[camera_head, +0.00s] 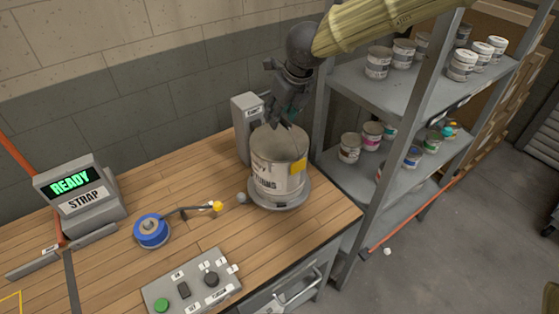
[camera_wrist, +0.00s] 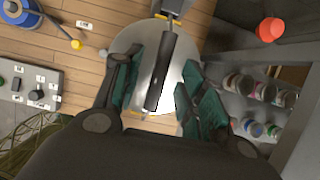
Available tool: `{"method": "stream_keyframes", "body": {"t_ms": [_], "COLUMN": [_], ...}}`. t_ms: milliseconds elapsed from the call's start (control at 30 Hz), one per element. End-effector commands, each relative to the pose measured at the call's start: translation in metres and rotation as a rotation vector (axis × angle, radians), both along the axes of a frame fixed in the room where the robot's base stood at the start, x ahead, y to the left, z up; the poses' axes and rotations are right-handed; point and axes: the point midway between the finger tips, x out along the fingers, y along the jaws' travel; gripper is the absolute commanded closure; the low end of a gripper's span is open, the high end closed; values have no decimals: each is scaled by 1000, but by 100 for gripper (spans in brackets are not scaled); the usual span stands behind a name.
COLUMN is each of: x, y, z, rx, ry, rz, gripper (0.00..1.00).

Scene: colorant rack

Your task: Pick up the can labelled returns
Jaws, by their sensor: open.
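The pale can (camera_head: 276,175) stands upright on a round grey plate (camera_head: 282,205) at the back right of the bench. It carries dark lettering ending in "RNS", partly turned from view, and a yellow patch. My gripper (camera_head: 287,117) is just above the can's top, pointing down, with its fingertips at or over the rim. In the wrist view my gripper (camera_wrist: 152,88) is open, its green-padded fingers spread around a dark elongated shape. A pale round surface (camera_wrist: 138,36) lies below them. Whether the fingers touch the can cannot be told.
A grey upright unit (camera_head: 243,118) stands close behind the can. A metal shelf rack (camera_head: 350,82) with several small tins rises to the right. A blue reel (camera_head: 151,230), a button box (camera_head: 192,286) and a "READY" display (camera_head: 73,182) are on the left.

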Motion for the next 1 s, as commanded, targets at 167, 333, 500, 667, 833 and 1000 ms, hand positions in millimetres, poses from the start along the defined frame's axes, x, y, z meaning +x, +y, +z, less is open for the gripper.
{"method": "stream_keyframes", "body": {"t_ms": [167,333,500,667,833,1000], "x": [6,7,7,7,7,8], "y": [4,5,5,5,5,5], "z": [-16,-22,-22,-22,-22,-21], "rx": [0,1,1,1,1,1], "ry": [0,-1,-1,-1,-1,-2], "rz": [0,0,0,0,0,0], "gripper": [59,59,59,88,100,100]}}
